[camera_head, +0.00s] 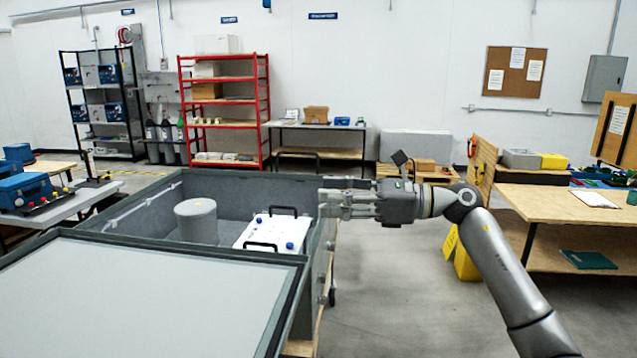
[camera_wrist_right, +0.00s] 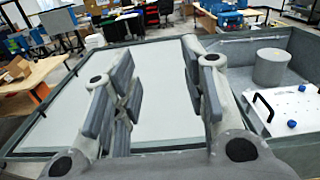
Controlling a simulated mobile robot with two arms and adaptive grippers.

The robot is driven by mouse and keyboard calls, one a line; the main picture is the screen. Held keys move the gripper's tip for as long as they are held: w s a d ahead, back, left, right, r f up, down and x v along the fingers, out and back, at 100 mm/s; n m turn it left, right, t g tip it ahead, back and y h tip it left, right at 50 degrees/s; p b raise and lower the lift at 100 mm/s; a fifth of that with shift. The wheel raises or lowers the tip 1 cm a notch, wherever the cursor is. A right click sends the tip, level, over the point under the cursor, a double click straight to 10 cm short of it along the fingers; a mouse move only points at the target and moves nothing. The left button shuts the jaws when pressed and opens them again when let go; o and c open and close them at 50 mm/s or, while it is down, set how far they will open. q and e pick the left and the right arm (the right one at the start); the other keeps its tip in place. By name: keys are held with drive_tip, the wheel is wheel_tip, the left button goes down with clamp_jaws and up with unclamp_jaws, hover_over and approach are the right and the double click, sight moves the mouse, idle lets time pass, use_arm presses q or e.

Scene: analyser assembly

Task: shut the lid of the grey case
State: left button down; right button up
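The grey case (camera_head: 255,188) stands open in front of me on a wheeled wooden base. Its lid (camera_head: 130,305) is a pale flat panel with a dark grey rim, swung back beside the case on the near side. The lid also shows in the right wrist view (camera_wrist_right: 60,115). Inside the case are a grey cylinder (camera_head: 196,222) and a white unit (camera_head: 272,232) with black handles and blue knobs. My right gripper (camera_head: 322,197) is level with the case's right wall, fingers pointing left, open and empty. Its spread fingers show in the right wrist view (camera_wrist_right: 157,65). My left gripper is out of view.
A wooden workbench (camera_head: 560,205) stands at the right, with a yellow sign (camera_head: 458,255) by it. A table with blue devices (camera_head: 28,190) stands at the left. A red shelf (camera_head: 225,105) is at the back. The floor (camera_head: 400,290) right of the case is clear.

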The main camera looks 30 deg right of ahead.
drive_tip(key=p+x, duration=0.1)
drive_tip(key=x, duration=0.2)
drive_tip(key=shift+w, duration=0.1)
clamp_jaws()
idle(0.4)
